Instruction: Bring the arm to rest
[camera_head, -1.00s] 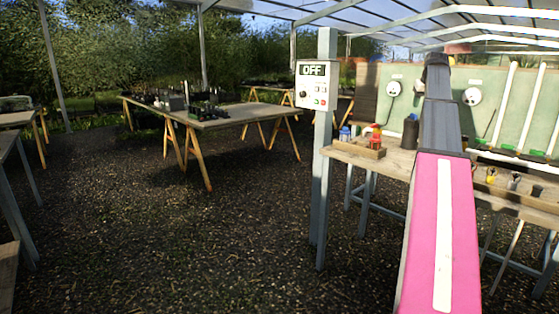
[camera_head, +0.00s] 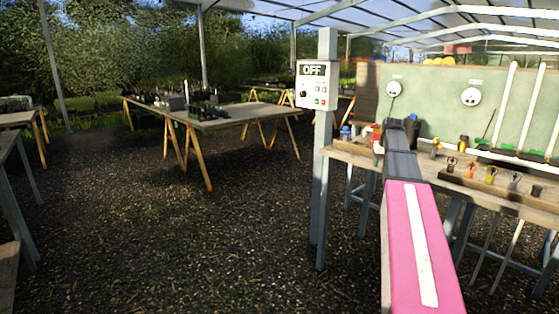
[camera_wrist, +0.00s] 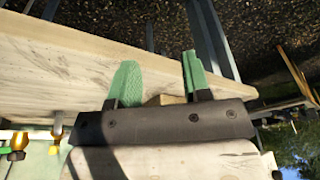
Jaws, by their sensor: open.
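My arm, pink with a dark grey far section, reaches forward over the right workbench (camera_head: 510,195) in the head view. It is lower than the wall panel's fittings, and its far end covers part of the bench's left end. My gripper (camera_wrist: 158,75) shows in the wrist view as two green fingers on a dark bar, spread apart. A small light-brown piece shows behind the bar between the fingers; I cannot tell what it is or whether it touches them. I see nothing clasped. The pale bench top (camera_wrist: 60,70) lies beyond the fingers.
A control box (camera_head: 312,85) reading OFF hangs on a grey post (camera_head: 322,180) left of my arm. A blue-capped bottle (camera_head: 346,132) stands on the bench's left end. A rack (camera_head: 500,189) of small tools lies along the bench. The gravel floor (camera_head: 150,230) is open to the left.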

